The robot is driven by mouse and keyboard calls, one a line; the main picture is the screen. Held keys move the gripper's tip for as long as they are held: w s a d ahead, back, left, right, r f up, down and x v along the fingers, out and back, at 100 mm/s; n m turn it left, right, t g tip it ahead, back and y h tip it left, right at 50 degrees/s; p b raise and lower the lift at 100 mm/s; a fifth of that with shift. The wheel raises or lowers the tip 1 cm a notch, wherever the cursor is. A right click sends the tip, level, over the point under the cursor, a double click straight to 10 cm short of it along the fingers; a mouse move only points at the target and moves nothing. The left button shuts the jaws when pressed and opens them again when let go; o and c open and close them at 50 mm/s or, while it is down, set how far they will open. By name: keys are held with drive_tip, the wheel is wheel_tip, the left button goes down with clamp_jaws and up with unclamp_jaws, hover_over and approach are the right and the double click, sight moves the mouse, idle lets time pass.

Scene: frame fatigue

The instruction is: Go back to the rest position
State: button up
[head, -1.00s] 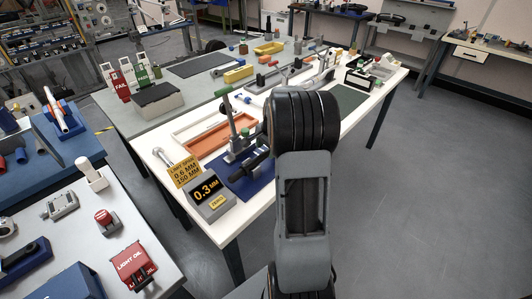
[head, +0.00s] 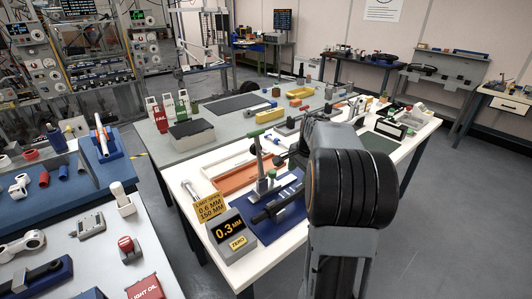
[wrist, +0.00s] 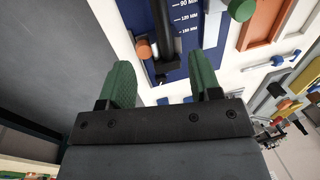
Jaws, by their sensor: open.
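My gripper (wrist: 163,88) shows in the wrist view with its two green fingers apart and nothing between them. Beyond the fingertips lie a blue board with white millimetre marks (wrist: 190,42) and a dark rod fixture (wrist: 161,40) on the white table. In the head view my black arm stands in front of the white table (head: 265,252) and hides part of it; the gripper itself is not clearly visible there. The display reading 0.3 MM (head: 230,230) and the yellow limit sign (head: 209,208) stand at the table's near left corner.
An orange tray (head: 238,180) lies behind the fixture. A grey table with yellow bins (head: 257,115) stands behind. At left are a grey bench with a red LIGHT OIL box (head: 146,289) and a blue bench (head: 95,179). Open floor (head: 475,220) lies at right.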

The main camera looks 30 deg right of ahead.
drive_tip(key=s+a+n+p, duration=0.1)
drive_tip(key=s+a+n, duration=0.4)
drive_tip(key=a, duration=0.3)
drive_tip(key=s+a+r+n+t+p, duration=0.1)
drive_tip(key=s+a+n, duration=0.4)
drive_tip(key=a, duration=0.3)
drive_tip(key=s+a+r+n, duration=0.1)
drive_tip(key=s+a+n, duration=0.4)
drive_tip(key=a, duration=0.3)
drive_tip(key=shift+n+p, duration=0.4)
drive_tip(key=shift+n, duration=0.2)
